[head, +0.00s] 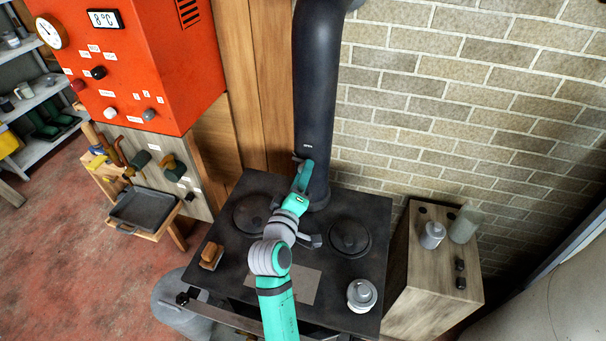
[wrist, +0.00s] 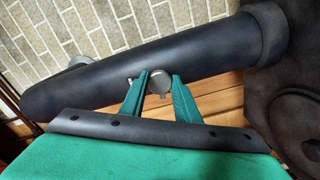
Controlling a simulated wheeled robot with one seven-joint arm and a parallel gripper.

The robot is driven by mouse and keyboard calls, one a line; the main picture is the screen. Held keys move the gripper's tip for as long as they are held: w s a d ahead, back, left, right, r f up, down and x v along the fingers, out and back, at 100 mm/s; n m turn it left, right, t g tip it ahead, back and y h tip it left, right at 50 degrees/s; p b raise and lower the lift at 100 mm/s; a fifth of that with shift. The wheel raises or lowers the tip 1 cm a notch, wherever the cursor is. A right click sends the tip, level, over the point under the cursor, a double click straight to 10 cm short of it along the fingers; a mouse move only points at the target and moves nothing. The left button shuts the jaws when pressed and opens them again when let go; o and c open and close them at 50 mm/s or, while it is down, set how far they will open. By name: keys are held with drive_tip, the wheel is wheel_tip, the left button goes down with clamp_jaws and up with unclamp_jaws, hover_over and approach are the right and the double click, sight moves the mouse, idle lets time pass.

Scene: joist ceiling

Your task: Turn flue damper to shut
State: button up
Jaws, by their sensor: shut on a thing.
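The flue pipe (head: 315,90) is a thick black pipe that rises from the stove top against the brick wall. A small white label on it seems to read OPEN. My gripper (head: 302,164) is at the pipe's front, just below that label. In the wrist view the green fingers of my gripper (wrist: 158,84) are shut on the damper handle, a small grey round piece (wrist: 158,76) between the fingertips, in front of the pipe (wrist: 100,72). The handle's far side and its exact angle are hidden.
The black stove top (head: 235,185) has two round lids, a brown-handled block (head: 211,256) and a grey pot (head: 362,294). A wooden cabinet (head: 420,285) with jars stands at right. A red panel box (head: 135,60) and a tool bench with a tray (head: 146,208) are at left.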

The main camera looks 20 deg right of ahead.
drive_tip(key=shift+n, duration=1.1)
drive_tip(key=o, duration=1.1)
drive_tip(key=shift+c, duration=0.2)
drive_tip(key=v, duration=1.1)
